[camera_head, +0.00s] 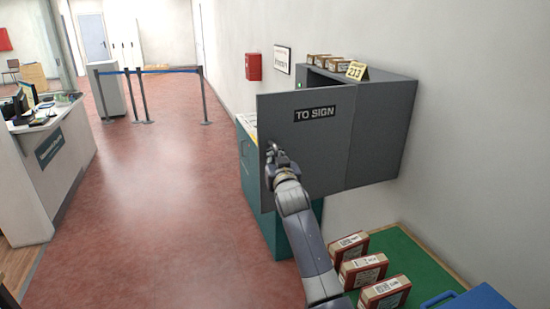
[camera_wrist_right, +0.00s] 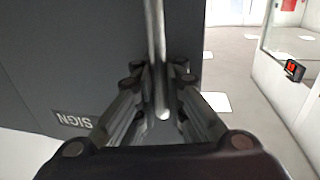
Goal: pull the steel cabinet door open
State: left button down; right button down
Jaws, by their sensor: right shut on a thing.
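The grey steel cabinet (camera_head: 383,130) is mounted at the right wall. Its door (camera_head: 315,155), with a "TO SIGN" label, stands swung out from the body, hinged at its right edge in the head view. A dark gap and a small green light show behind its top edge. My right gripper (camera_head: 275,155) is at the door's left side, shut on the handle. In the right wrist view the handle (camera_wrist_right: 157,60) is a pale upright bar between the fingers, and the door (camera_wrist_right: 65,60) fills the left. My left gripper is not in view.
Below are a teal unit (camera_head: 250,170) and a green-topped table (camera_head: 405,252) with red-and-brown parcels (camera_head: 362,271) and a blue case (camera_head: 470,300). The red floor (camera_head: 170,200) at left is clear.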

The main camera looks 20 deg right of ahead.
jog(key=shift+s+a, duration=0.1)
jog(key=shift+s, duration=0.1)
jog(key=c, duration=1.9)
grip_release()
jog(key=shift+c, duration=0.2)
jog(key=shift+a, duration=0.2)
jog(key=shift+d, duration=0.1)
jog(key=v, duration=1.2)
